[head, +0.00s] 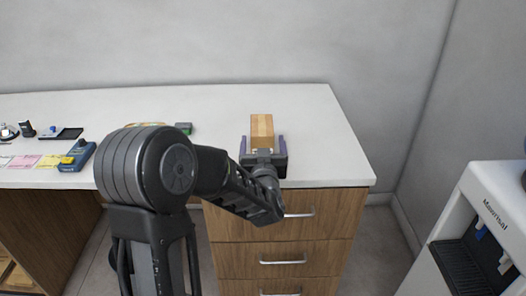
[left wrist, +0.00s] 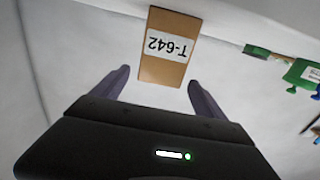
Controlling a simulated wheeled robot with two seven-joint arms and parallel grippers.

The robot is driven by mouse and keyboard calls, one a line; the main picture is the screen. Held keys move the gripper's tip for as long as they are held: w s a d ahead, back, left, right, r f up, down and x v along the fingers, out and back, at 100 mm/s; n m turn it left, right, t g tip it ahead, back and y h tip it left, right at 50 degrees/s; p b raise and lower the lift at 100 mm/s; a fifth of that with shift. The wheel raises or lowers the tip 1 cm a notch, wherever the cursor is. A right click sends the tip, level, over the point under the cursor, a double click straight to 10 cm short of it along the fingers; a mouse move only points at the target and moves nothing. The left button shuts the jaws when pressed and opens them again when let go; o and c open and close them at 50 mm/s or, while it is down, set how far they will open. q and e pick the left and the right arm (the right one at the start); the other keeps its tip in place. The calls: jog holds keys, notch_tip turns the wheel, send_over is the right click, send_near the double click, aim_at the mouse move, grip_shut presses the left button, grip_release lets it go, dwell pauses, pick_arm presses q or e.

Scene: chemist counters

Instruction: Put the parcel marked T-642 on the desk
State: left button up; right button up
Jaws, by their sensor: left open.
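The parcel (head: 262,128) is a tan box on the white desk top (head: 315,140), near its right end. In the left wrist view the parcel (left wrist: 165,65) shows a white label reading T-642, upside down in the picture. My left gripper (head: 263,140) is open at the parcel's near end, with one purple finger on each side. In the left wrist view, gaps show between the fingers (left wrist: 159,78) and the parcel's sides. The parcel's underside is hidden. My right gripper is in neither view.
A green item (head: 184,128) lies left of the parcel, partly near my arm. A blue device (head: 77,156), pink and yellow notes (head: 27,161) and a dark tray (head: 70,133) lie further left. A white water dispenser (head: 485,215) stands at the right. The desk's right end is clear.

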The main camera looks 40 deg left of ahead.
pick_arm(q)
jog(key=shift+v, duration=1.75)
